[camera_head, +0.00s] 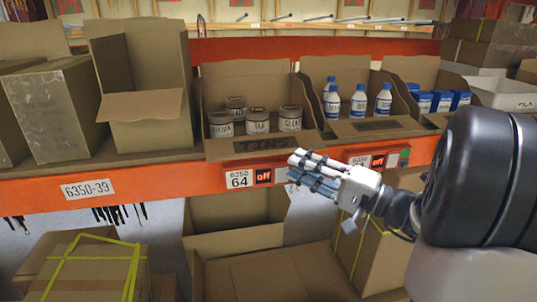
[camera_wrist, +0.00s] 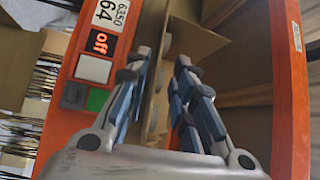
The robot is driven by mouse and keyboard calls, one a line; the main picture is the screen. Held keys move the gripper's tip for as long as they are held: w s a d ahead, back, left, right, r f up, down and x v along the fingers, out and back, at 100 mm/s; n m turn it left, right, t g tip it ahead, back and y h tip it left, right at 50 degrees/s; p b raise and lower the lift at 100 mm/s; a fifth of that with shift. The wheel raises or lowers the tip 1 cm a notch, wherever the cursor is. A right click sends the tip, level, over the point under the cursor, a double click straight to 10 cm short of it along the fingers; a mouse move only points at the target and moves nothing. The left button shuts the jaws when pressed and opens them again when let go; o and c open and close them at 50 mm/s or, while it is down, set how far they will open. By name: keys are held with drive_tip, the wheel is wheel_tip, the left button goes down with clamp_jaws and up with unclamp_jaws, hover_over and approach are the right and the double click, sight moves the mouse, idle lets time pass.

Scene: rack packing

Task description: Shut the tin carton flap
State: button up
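The tin carton (camera_head: 245,80) stands open on the orange shelf with several lidded grey tins (camera_head: 257,121) inside. Its front flap (camera_head: 262,145), marked TINS, is folded down and outward over the shelf edge. My gripper (camera_head: 300,168) is at the flap's right end, just in front of the shelf edge. In the wrist view my gripper (camera_wrist: 164,62) has its fingers apart, with a cardboard edge (camera_wrist: 157,100) showing in the gap. I cannot tell whether the fingers touch it. Nothing is seen held.
A bottle carton (camera_head: 333,72) with its flap down stands to the right, close to my gripper. An empty open carton (camera_head: 142,70) stands to the left. The shelf edge carries a 64 label (camera_head: 239,180) and an off display. Larger boxes (camera_head: 275,270) fill the level below.

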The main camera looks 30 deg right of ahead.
sight(269, 152)
drive_tip(key=x, duration=0.9)
drive_tip(key=shift+s, duration=0.1)
drive_tip(key=shift+c, duration=0.5)
clamp_jaws()
